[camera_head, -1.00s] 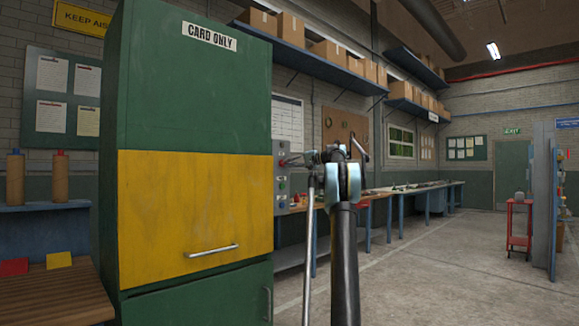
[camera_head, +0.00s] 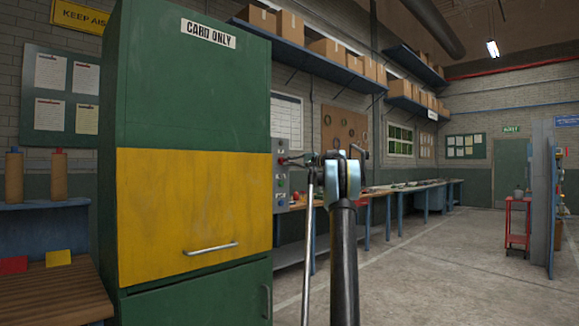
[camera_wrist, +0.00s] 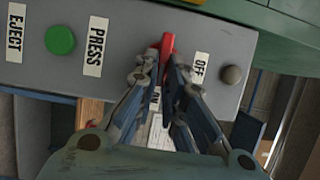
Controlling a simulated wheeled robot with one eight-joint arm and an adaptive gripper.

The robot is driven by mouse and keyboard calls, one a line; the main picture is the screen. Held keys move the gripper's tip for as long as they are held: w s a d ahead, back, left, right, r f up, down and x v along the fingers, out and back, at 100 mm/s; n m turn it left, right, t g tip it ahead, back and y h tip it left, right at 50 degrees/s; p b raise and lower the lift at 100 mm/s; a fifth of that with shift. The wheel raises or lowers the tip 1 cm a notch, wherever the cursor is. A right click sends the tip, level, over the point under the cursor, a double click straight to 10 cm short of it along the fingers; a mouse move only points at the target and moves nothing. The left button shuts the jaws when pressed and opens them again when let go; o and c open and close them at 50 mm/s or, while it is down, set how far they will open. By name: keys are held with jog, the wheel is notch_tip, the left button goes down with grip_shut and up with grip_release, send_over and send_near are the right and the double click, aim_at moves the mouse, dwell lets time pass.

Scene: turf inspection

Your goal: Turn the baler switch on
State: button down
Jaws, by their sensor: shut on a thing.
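The baler (camera_head: 195,90) is a tall green cabinet with a yellow door in the head view. Its grey control box (camera_head: 281,170) is on its right side. In the wrist view the grey panel (camera_wrist: 120,30) fills the top and carries a red switch lever (camera_wrist: 167,43). My gripper (camera_wrist: 166,68) is shut on the red switch lever, whose tip sticks out beyond the fingertips. An OFF label (camera_wrist: 199,67) lies just right of the lever. In the head view my gripper (camera_head: 298,159) is small, beside the control box.
A green button (camera_wrist: 60,40) sits near PRESS and EJECT labels on the panel. A dark round knob (camera_wrist: 231,75) is right of OFF. A long workbench (camera_head: 400,190) runs along the wall behind my arm. The floor at right is open, with a red cart (camera_head: 518,225).

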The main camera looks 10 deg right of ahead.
jog(key=c, duration=1.7)
grip_release()
jog(key=shift+w+d+f, duration=0.1)
jog(key=shift+d+f, duration=0.1)
jog(key=shift+d, duration=0.05)
jog(key=shift+a, duration=0.1)
jog(key=shift+r, duration=0.1)
jog(key=v, duration=1.2)
jog(key=shift+w, duration=0.1)
